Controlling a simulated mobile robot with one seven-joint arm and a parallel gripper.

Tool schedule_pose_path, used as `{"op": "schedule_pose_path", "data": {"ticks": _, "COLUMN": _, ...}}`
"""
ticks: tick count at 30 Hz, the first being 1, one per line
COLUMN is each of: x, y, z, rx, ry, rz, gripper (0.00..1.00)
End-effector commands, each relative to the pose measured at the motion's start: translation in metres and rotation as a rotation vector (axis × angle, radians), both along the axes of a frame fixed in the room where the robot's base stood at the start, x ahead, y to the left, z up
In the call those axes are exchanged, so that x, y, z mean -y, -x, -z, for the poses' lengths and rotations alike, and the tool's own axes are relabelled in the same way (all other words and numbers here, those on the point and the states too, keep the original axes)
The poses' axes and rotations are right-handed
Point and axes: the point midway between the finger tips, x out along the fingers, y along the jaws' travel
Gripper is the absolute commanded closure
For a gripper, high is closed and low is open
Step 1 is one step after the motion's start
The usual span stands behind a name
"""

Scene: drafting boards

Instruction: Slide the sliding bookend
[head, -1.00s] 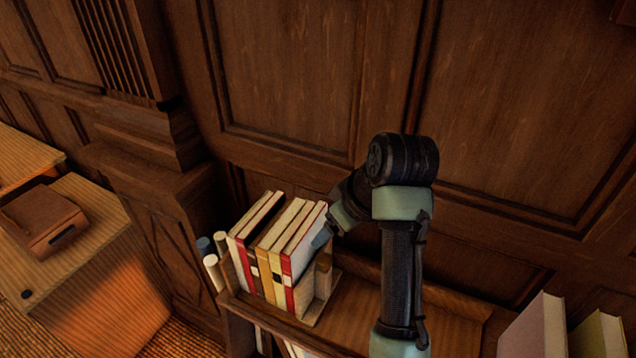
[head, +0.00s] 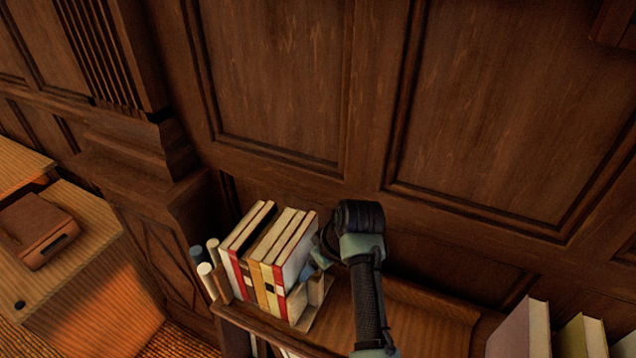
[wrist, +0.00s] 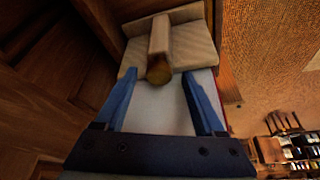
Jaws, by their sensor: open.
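The sliding bookend (head: 317,298) is a light wooden piece at the right end of a row of upright books (head: 266,262) on the shelf. In the wrist view, the bookend (wrist: 196,44) is at the top, with a wooden post (wrist: 159,50) ending in a dark rounded tip. My gripper (head: 312,266) is low beside the rightmost white book, just above the bookend. In the wrist view, my gripper (wrist: 160,76) has its blue fingers spread, with the post's tip between the fingertips and a gap each side. Contact with the bookend is unclear.
The bare shelf top (head: 425,315) is clear to the right of the bookend. Rolled papers (head: 207,270) stand left of the row. A panelled wall (head: 290,90) rises behind.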

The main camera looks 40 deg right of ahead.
Motion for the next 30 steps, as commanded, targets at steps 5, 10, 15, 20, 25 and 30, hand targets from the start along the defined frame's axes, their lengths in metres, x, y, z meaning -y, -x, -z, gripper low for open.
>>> {"op": "schedule_pose_path", "data": {"ticks": 5, "x": -0.0002, "y": -0.0008, "z": 0.0022, "rx": -0.001, "ry": 0.0, "rz": -0.001, "gripper": 0.29}}
{"op": "schedule_pose_path", "data": {"ticks": 10, "x": -0.0001, "y": -0.0008, "z": 0.0018, "rx": 0.0, "ry": 0.0, "rz": 0.0, "gripper": 0.36}}
{"op": "schedule_pose_path", "data": {"ticks": 15, "x": -0.0001, "y": -0.0007, "z": 0.0018, "rx": 0.0, "ry": 0.0, "rz": 0.0, "gripper": 0.67}}
{"op": "schedule_pose_path", "data": {"ticks": 20, "x": -0.0002, "y": -0.0008, "z": 0.0016, "rx": 0.0, "ry": 0.0, "rz": 0.0, "gripper": 0.96}}
{"op": "schedule_pose_path", "data": {"ticks": 25, "x": -0.0002, "y": -0.0008, "z": 0.0016, "rx": 0.0, "ry": 0.0, "rz": 0.0, "gripper": 1.0}}
{"op": "schedule_pose_path", "data": {"ticks": 30, "x": -0.0002, "y": -0.0008, "z": 0.0016, "rx": 0.0, "ry": 0.0, "rz": 0.0, "gripper": 1.0}}
